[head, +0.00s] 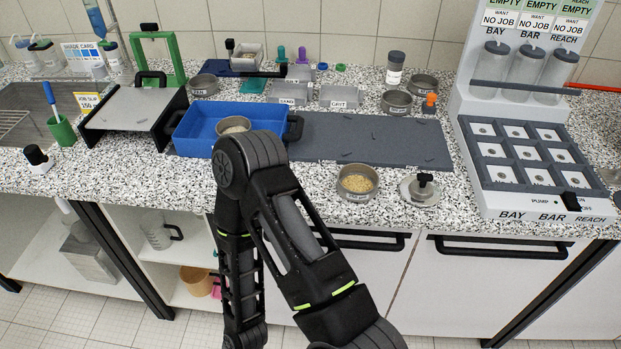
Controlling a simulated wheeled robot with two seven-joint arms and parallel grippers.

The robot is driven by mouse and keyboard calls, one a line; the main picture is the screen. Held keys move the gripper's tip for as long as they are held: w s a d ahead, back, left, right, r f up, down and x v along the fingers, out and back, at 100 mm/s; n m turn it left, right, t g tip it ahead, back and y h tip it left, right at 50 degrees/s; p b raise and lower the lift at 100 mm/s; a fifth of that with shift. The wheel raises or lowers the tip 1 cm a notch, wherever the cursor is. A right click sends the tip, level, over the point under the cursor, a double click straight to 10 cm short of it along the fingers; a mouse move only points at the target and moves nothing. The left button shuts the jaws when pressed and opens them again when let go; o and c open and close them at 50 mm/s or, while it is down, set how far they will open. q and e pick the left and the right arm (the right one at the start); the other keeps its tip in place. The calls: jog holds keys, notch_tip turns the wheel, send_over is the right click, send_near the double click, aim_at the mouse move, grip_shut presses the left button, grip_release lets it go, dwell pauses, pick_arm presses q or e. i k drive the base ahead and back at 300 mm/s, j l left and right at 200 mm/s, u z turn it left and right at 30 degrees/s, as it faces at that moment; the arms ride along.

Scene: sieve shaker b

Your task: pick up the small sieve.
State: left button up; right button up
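Several round metal sieves or pans of similar size are in the head view, and I cannot tell for sure which is the small sieve. One round pan (232,126) sits inside the blue tray (190,133), its near side close behind my arm's elbow. One holding yellow grain (357,184) stands at the counter's front. Others stand farther back: one at the left (203,86), one at the back right (424,84) and one in front of it (397,102). My one visible arm bends up in front of the counter. Neither gripper is in view.
A metal lid with a black knob (420,190) stands right of the grain pan. The dark mat (350,139) is mostly clear. A green-framed stand (155,55) is at the left. A dispenser rack (520,170) fills the right.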

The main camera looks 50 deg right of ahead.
aim_at(356, 182)
jog(key=i+j+z, duration=0.1)
jog(key=i+j, duration=0.15)
jog(key=z, duration=2.05)
